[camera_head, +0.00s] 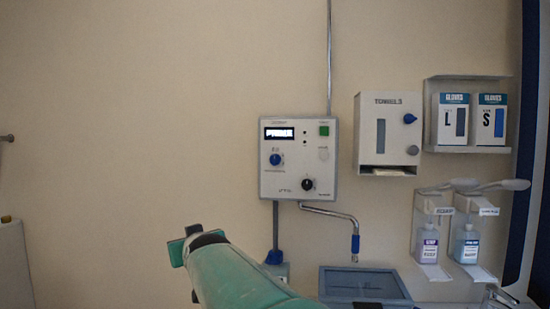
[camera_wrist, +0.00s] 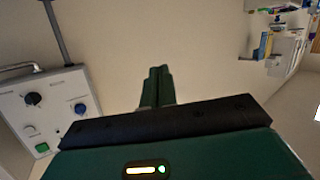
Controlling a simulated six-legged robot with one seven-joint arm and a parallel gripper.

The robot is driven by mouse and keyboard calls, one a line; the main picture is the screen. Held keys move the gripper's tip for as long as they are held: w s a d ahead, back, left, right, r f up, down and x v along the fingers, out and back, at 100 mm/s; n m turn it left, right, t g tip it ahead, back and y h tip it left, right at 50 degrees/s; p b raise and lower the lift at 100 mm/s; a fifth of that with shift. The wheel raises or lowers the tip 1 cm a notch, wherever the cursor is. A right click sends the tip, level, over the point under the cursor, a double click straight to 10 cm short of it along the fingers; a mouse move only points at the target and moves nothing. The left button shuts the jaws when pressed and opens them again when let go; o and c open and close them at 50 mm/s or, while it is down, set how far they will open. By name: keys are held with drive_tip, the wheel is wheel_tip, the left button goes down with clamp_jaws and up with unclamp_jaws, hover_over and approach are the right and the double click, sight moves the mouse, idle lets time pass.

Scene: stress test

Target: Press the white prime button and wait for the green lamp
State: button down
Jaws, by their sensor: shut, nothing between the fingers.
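A pale grey control panel (camera_head: 270,185) hangs on the wall, with a lit display, a blue knob (camera_head: 276,159) and a black knob (camera_head: 308,184). I cannot tell whether the green square is a lamp or lit. My gripper (camera_wrist: 158,72) is shut and empty, pointing at bare wall, apart from the panel. In the head view my gripper (camera_head: 180,250) is left of and below the panel.
A bent pipe spout (camera_head: 335,212) comes out below the panel, above a grey-blue bin (camera_head: 362,283). A towel dispenser (camera_head: 387,133), glove boxes (camera_head: 453,118) and two pump bottles (camera_head: 428,246) are to the right. The wall left of the panel is clear.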

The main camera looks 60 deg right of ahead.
sight(324, 160)
drive_tip(key=s+d+r+m+h, duration=0.1)
drive_tip(key=d+r+h, duration=0.2)
drive_tip(key=d, duration=0.4)
drive_tip(key=s+d+r+m+g+h, duration=0.1)
drive_tip(key=d+r+h, duration=0.15)
drive_tip(key=d, duration=0.45)
drive_tip(key=s+d+r+m+h, duration=0.1)
drive_tip(key=s+d+r+h, duration=0.15)
drive_tip(key=d, duration=0.35)
drive_tip(key=s+d+r+m+g+h, duration=0.2)
drive_tip(key=s+d+r+g+h, duration=0.1)
drive_tip(key=d, duration=0.4)
drive_tip(key=s+d+r+m+g+h, duration=0.1)
drive_tip(key=s+d+r+g+h, duration=0.3)
drive_tip(key=s+d, duration=0.4)
drive_tip(key=shift+s+r+m+h, duration=0.2)
drive_tip(key=shift+r+m+h, duration=0.25)
drive_tip(key=shift+h, duration=0.65)
drive_tip(key=shift+w+d, duration=0.65)
drive_tip(key=shift+d, duration=0.65)
drive_tip(key=shift+w+d, duration=0.7)
drive_tip(key=shift+d, duration=0.6)
drive_tip(key=shift+w+d, duration=0.65)
drive_tip(key=shift+d, duration=0.65)
drive_tip(key=shift+w+d, duration=0.1)
drive_tip(key=shift+w+d, duration=0.1)
drive_tip(key=shift+d, duration=0.15)
